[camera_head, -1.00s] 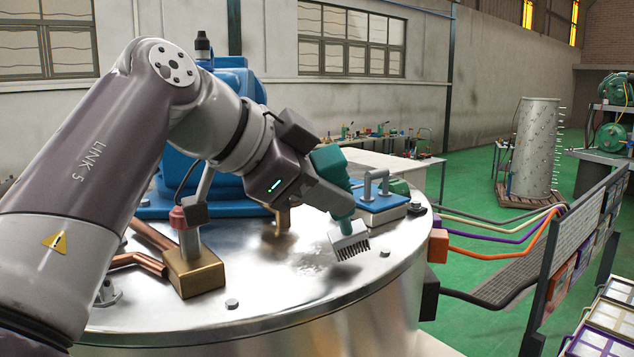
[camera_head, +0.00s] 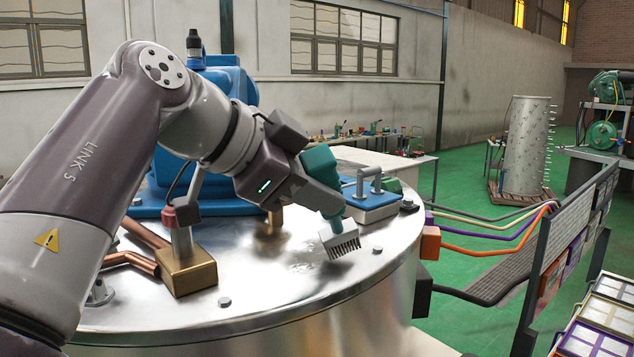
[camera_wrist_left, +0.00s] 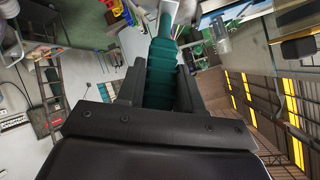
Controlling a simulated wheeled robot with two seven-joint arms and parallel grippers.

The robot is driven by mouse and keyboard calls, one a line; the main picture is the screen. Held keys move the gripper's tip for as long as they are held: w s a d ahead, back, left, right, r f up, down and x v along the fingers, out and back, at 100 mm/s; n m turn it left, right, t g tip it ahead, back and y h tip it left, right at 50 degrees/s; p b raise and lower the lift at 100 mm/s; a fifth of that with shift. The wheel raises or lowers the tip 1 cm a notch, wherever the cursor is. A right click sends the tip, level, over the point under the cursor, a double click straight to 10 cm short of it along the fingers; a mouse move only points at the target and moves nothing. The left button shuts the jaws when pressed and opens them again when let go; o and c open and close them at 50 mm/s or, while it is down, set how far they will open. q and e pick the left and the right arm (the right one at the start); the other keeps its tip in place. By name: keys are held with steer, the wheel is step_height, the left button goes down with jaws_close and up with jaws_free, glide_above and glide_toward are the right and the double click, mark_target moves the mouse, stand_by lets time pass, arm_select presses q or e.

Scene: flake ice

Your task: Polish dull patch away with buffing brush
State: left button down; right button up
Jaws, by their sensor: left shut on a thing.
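The buffing brush has a teal handle (camera_head: 330,203) and a pale head with dark bristles (camera_head: 343,246). My left gripper (camera_head: 318,172) is shut on the handle, with the brush tilted and its bristles down. The handle (camera_wrist_left: 160,75) also shows between the fingers in the left wrist view. The bristles are at or just above the shiny round metal lid (camera_head: 260,312); I cannot tell if they touch. A faint darker smudge (camera_head: 303,260), seemingly the dull patch, lies on the lid left of the brush. My right gripper is not in view.
A brass block with a post (camera_head: 188,272) and copper pipes (camera_head: 135,262) stand left on the lid. A blue block with a handle (camera_head: 370,203) stands behind the brush. Bolts (camera_head: 377,250) ring the edge. Orange and purple cables (camera_head: 490,248) run off to the right.

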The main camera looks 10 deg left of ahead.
arm_select(q)
steer(key=shift+w+a, duration=0.15)
steer(key=shift+w, duration=0.15)
steer(key=shift+w+a, duration=0.1)
steer(key=shift+w, duration=0.1)
steer(key=shift+w+a+p, duration=0.4)
steer(key=shift+w+p, duration=0.2)
steer(key=shift+p, duration=0.05)
